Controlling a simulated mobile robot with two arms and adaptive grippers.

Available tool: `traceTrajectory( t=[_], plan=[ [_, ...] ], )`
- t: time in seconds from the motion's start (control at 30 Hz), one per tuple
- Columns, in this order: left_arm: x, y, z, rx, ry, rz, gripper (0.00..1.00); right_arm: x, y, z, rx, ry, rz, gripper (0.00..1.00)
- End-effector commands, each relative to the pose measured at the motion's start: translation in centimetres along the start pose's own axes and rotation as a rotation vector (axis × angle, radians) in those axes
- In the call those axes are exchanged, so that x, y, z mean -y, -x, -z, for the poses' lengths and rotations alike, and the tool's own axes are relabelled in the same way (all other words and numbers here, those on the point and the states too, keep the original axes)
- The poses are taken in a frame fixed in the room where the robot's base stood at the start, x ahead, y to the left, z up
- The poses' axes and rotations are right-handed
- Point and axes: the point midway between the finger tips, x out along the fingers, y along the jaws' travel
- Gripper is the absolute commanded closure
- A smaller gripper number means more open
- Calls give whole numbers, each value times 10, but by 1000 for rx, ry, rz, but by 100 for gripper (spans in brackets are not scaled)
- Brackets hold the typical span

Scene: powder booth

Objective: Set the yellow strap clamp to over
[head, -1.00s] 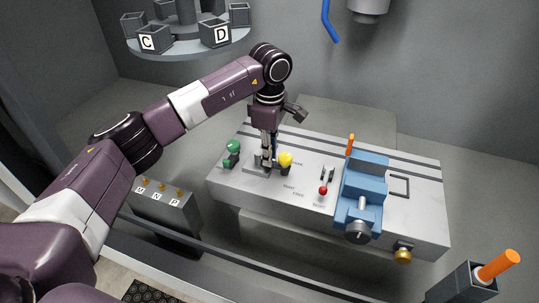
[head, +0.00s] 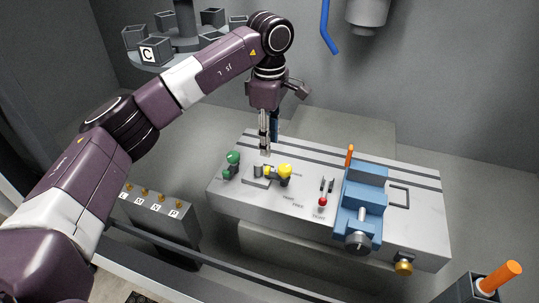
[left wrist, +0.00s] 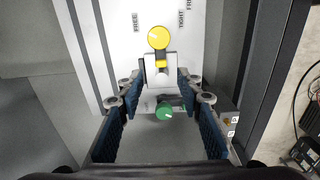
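The yellow strap clamp (head: 285,170) has a round yellow knob and sits on a grey base on the pale bench top. My left gripper (head: 265,152) hangs fingers-down just above and left of the knob in the head view. In the left wrist view its fingers (left wrist: 163,98) are wide apart and hold nothing. My right gripper is not in view.
A green knob (head: 233,157) stands left of the clamp. A red-tipped lever (head: 323,201) and a blue vise (head: 362,205) stand to the right. An orange peg (head: 350,152) is behind the vise. Dark boxes (head: 152,53) sit on a turntable at upper left.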

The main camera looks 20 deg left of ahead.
Motion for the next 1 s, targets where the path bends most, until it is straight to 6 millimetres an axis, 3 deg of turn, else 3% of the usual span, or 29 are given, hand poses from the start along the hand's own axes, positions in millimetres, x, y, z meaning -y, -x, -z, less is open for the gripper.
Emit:
traceTrajectory(
  t=[0.1,0.23,0.77,1.0],
  plan=[
    [-1,20,0,0,1,-2,67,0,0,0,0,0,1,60],
    [0,30,0,0,-1,1,67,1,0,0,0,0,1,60],
    [0,36,0,0,-1,1,67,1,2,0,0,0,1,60],
    [0,77,0,0,-1,0,67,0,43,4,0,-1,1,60]
  ],
)
